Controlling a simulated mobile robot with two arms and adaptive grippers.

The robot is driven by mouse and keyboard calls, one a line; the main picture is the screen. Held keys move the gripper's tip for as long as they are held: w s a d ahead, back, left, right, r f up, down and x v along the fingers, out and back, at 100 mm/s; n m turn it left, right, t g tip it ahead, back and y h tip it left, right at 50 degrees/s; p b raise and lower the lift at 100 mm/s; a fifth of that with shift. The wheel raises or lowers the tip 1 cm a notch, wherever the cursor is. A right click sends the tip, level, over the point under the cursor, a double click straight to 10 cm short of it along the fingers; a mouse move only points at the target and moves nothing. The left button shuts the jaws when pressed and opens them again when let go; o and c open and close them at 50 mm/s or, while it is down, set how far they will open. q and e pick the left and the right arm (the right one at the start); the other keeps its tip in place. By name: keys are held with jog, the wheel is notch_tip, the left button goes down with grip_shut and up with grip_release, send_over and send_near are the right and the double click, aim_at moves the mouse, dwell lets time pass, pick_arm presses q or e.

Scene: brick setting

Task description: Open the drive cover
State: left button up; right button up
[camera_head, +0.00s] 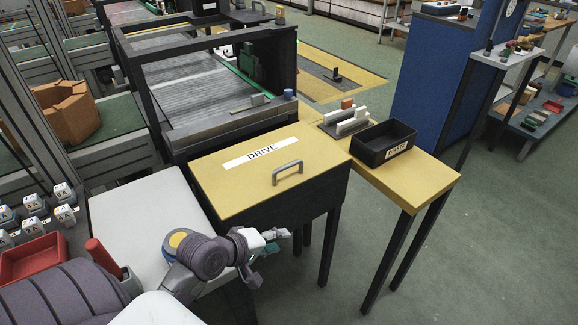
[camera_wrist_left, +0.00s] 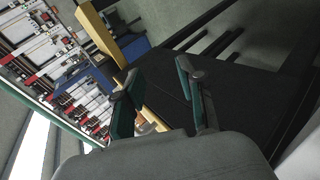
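The drive cover (camera_head: 262,172) is a yellow lid on a dark box, with a white DRIVE label (camera_head: 261,153) and a grey bar handle (camera_head: 287,172) near its front edge. The lid lies flat and looks closed. My left gripper (camera_head: 268,257) is in front of and below the lid, apart from the handle. In the left wrist view its two fingers (camera_wrist_left: 158,66) stand apart with nothing between them. The handle cannot be made out in that view. My right gripper is not in view.
A yellow side table (camera_head: 425,182) holds a black labelled tray (camera_head: 384,143) and a rack of upright blocks (camera_head: 345,120), right of the box. A conveyor (camera_head: 205,82) in a dark frame stands behind. A blue partition (camera_head: 440,80) is at right. Green floor at lower right is clear.

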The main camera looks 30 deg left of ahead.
aim_at(284, 168)
pick_arm(q)
jog(key=w+a+r+n+t+y, duration=0.1)
jog(key=w+a+r+n+t, duration=0.45)
jog(key=a+r+n, duration=0.4)
jog(key=shift+n+g, duration=0.25)
jog(key=shift+n, duration=0.1)
jog(key=x, duration=0.9)
jog(key=f+x, duration=0.1)
jog(key=x, duration=0.4)
jog(key=shift+a, duration=0.3)
jog(key=shift+s, duration=0.1)
grip_shut()
